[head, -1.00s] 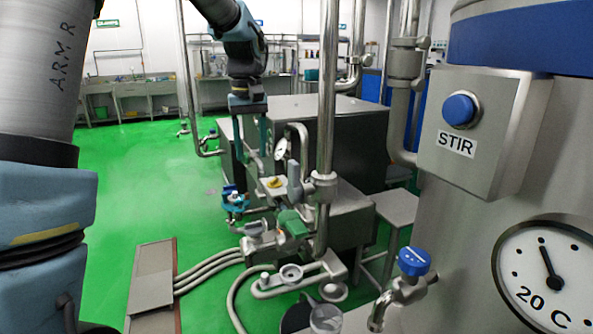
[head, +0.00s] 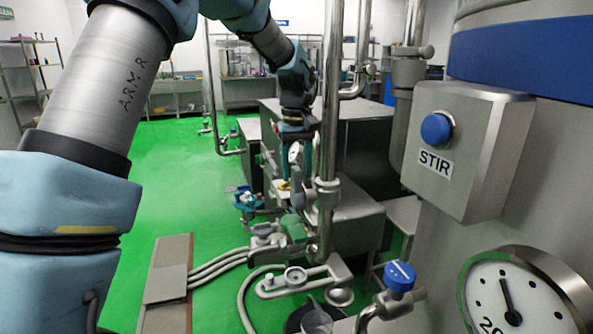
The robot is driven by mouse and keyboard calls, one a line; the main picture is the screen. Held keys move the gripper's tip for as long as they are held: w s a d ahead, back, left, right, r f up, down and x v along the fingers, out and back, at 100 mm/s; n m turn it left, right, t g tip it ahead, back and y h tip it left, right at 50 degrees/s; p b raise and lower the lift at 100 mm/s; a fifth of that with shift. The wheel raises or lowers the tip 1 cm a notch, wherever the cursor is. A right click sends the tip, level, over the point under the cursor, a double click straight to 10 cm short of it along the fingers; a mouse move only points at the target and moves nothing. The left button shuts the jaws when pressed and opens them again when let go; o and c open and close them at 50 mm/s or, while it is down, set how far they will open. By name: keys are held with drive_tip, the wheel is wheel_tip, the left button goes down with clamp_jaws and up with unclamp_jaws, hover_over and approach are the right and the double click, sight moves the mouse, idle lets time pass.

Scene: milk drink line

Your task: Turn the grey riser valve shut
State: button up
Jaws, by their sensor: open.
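The grey riser valve has a grey handle (head: 297,192) standing out to the left of a collar on the vertical steel riser pipe (head: 330,110), in the middle of the head view. My gripper (head: 295,172) points down with its teal fingers apart and empty. It is at the upper part of the grey handle in the picture, left of the riser pipe. I cannot tell whether a finger touches the handle. The fingertips are partly hidden among the fittings.
A yellow part (head: 283,185) and a green part (head: 294,228) sit close by. A blue-handled valve (head: 246,200) is to the left. A blue-topped tap (head: 399,276), the STIR box (head: 460,140) and a dial (head: 520,295) are at right. Green floor (head: 180,200) is open at left.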

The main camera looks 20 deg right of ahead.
drive_tip(key=shift+f, duration=0.65)
clamp_jaws()
idle(1.0)
